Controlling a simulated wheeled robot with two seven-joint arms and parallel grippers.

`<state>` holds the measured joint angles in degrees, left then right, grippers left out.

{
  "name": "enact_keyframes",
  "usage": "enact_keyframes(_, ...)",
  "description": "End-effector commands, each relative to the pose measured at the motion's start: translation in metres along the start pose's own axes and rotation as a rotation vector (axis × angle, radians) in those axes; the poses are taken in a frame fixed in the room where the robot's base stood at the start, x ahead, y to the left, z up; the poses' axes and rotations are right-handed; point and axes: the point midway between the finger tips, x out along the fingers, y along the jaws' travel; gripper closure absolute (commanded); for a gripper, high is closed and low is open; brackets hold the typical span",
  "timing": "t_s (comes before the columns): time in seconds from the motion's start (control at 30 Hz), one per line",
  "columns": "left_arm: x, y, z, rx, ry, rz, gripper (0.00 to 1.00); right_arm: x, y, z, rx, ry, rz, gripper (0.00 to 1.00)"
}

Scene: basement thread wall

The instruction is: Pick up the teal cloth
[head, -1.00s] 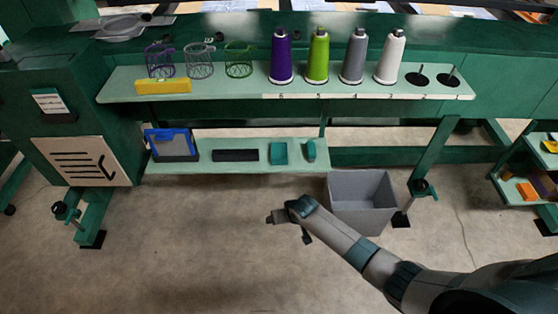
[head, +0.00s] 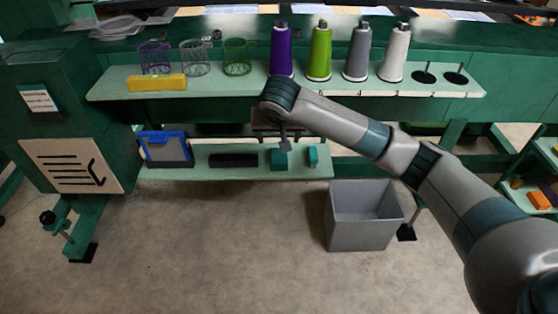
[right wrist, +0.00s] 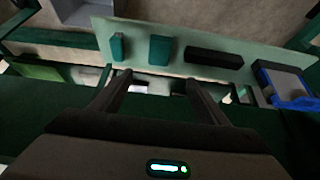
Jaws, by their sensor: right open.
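The teal cloth (head: 279,164) is a small folded teal block on the lower light-green shelf (head: 210,173). It also shows in the right wrist view (right wrist: 160,50), beyond the fingertips. My right gripper (head: 284,143) is in front of the lower shelf, near the cloth and partly covering it in the head view. In the right wrist view its two fingers (right wrist: 158,84) are spread apart with nothing between them. The gap between fingers and cloth is hard to judge. My left gripper is not in view.
Beside the cloth stand a small teal item (head: 313,157) and a black bar (head: 233,160). A blue-framed item (head: 166,149) is farther left. The upper shelf (head: 330,88) with thread cones overhangs. A grey bin (head: 362,232) stands on the floor.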

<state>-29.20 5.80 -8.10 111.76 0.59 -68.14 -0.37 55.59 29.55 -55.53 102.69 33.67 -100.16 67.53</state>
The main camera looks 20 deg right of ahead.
Motion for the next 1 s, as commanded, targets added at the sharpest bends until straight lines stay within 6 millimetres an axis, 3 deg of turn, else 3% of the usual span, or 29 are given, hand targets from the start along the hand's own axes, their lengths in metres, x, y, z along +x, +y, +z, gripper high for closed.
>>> enact_keyframes(0.27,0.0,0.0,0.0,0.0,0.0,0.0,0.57,0.002,0.0,0.0,0.0,-0.001,-0.001,0.31)
enact_keyframes(0.43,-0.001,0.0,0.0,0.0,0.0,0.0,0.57,0.013,0.0,0.001,0.001,-0.002,0.0,0.31)
enact_keyframes(1.0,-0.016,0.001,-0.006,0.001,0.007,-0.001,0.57,0.107,0.0,0.001,0.0,0.0,0.0,0.31)
